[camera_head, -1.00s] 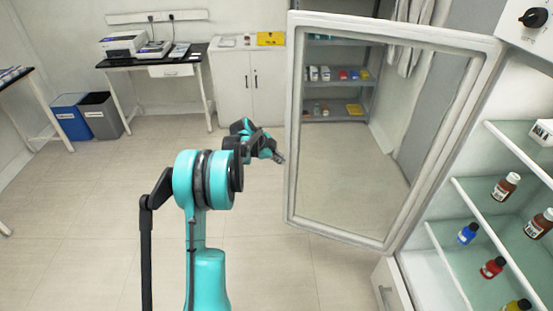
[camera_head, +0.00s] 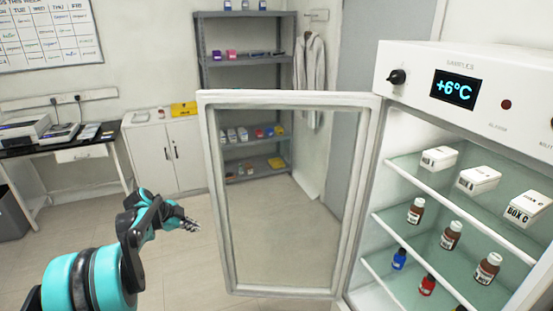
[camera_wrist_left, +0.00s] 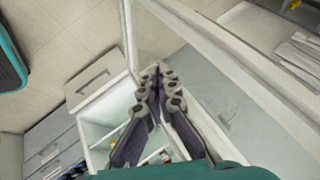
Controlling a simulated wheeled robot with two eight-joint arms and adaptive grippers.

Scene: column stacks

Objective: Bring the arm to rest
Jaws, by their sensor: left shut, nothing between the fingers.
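My left arm (camera_head: 90,282) is teal and black and comes in from the lower left in the head view. Its gripper (camera_head: 190,225) is shut and empty, in the air to the left of the open glass fridge door. In the left wrist view the two fingers of the gripper (camera_wrist_left: 160,80) meet at their tips with nothing between them. My right gripper is not in view.
The fridge door (camera_head: 215,190) stands open right of the gripper. The fridge (camera_head: 440,62) reads +6°C and holds white boxes (camera_head: 478,180) and several bottles (camera_head: 451,236). A shelf rack (camera_head: 245,70) and a cabinet (camera_head: 165,155) stand behind. Floor lies below.

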